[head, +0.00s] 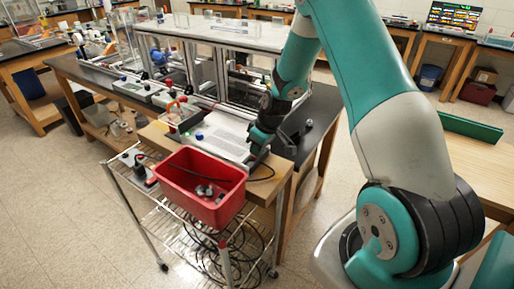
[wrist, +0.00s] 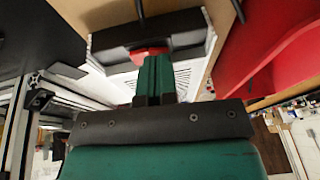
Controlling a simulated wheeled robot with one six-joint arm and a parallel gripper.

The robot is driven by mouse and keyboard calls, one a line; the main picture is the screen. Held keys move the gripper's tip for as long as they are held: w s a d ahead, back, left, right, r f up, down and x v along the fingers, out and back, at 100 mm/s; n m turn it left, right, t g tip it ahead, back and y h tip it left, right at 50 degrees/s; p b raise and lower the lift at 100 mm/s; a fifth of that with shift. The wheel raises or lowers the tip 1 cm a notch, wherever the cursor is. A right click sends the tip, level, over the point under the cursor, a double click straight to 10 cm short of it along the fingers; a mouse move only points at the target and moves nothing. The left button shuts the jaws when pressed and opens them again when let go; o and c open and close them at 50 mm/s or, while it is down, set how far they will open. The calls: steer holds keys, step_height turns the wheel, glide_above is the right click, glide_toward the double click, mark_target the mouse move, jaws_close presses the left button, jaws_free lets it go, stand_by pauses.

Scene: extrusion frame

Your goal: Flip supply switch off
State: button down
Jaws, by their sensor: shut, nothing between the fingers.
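The power supply (head: 217,133) is a pale box with a vented top on the bench, left of my gripper in the head view. In the wrist view its vented pale casing (wrist: 186,76) and black end panel (wrist: 185,37) lie beyond the fingers. A red switch (wrist: 149,53) shows on that panel, just past the fingertips and partly hidden by them. My gripper (wrist: 155,62) is shut and empty, its green fingers together and pointing at the switch. I cannot tell whether they touch it. In the head view my gripper (head: 254,155) is at the supply's near right end; the switch is hidden there.
A red bin (head: 203,188) with small grey parts stands on a wire cart close below my gripper; its red wall (wrist: 265,45) fills the wrist view's right. A black cable (head: 262,178) runs beside the gripper. An aluminium extrusion frame (head: 215,28) stands behind the supply.

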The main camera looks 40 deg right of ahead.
steer(key=shift+a+f+b, duration=0.15)
steer(key=shift+f+b, duration=0.3)
steer(key=shift+b, duration=0.2)
steer(key=shift+s+r, duration=0.1)
steer(key=shift+w+d+r, duration=0.1)
steer(key=shift+w+d, duration=0.2)
steer(key=shift+d, duration=0.4)
